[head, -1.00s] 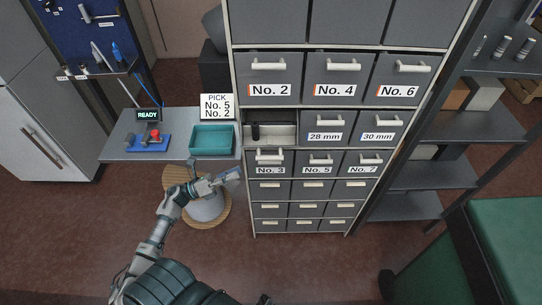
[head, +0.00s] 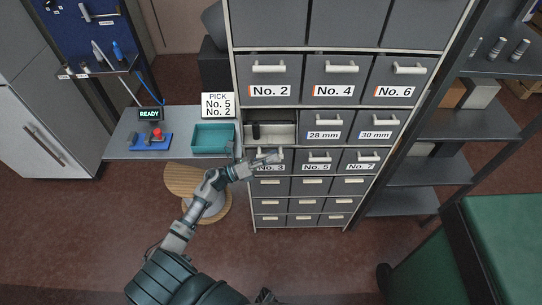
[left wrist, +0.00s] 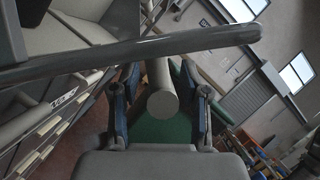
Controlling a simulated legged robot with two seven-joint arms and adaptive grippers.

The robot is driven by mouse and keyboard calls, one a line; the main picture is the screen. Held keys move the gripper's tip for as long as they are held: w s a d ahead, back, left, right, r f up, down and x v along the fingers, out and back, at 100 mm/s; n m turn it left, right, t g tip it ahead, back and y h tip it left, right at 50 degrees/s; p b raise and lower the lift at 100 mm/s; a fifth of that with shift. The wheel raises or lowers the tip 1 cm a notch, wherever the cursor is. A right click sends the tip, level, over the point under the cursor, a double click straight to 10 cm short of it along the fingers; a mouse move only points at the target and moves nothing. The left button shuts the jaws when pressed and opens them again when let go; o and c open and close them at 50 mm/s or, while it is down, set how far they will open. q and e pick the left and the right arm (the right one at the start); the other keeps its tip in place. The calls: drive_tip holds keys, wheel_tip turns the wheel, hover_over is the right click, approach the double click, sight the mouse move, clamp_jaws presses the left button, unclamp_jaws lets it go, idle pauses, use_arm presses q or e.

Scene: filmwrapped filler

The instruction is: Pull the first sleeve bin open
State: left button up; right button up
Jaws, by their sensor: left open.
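The card (head: 218,105) reads "PICK No. 5 No. 2". The grey No. 5 bin (head: 316,168) and the No. 2 bin (head: 268,77) are both shut in the cabinet, each with a pale bar handle. My left gripper (head: 278,157) is open in front of the No. 3 bin (head: 270,169), pointing right along the cabinet face and partly covering that bin's handle. In the left wrist view, a pale round-ended bar (left wrist: 162,104) shows between the two open fingers (left wrist: 160,115). I cannot tell whether it is within their reach. My right gripper is not in view.
A darker bar (left wrist: 150,47) crosses close above the fingers. An open-fronted slot (head: 284,132) sits beside the 28 mm bin (head: 322,130). A teal tray (head: 213,138) and a red-button box (head: 152,138) stand on the side table (head: 120,146). A round stool (head: 205,205) is below.

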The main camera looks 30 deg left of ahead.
use_arm(q)
drive_tip(key=shift+s+a, duration=0.1)
drive_tip(key=shift+a, duration=0.1)
clamp_jaws()
drive_tip(key=shift+w+a+r, duration=0.2)
drive_tip(key=shift+w+r, duration=0.2)
drive_tip(key=shift+r, duration=0.2)
unclamp_jaws()
drive_tip(key=v, duration=1.2)
drive_tip(key=shift+f, duration=0.15)
drive_tip(key=shift+w, duration=0.1)
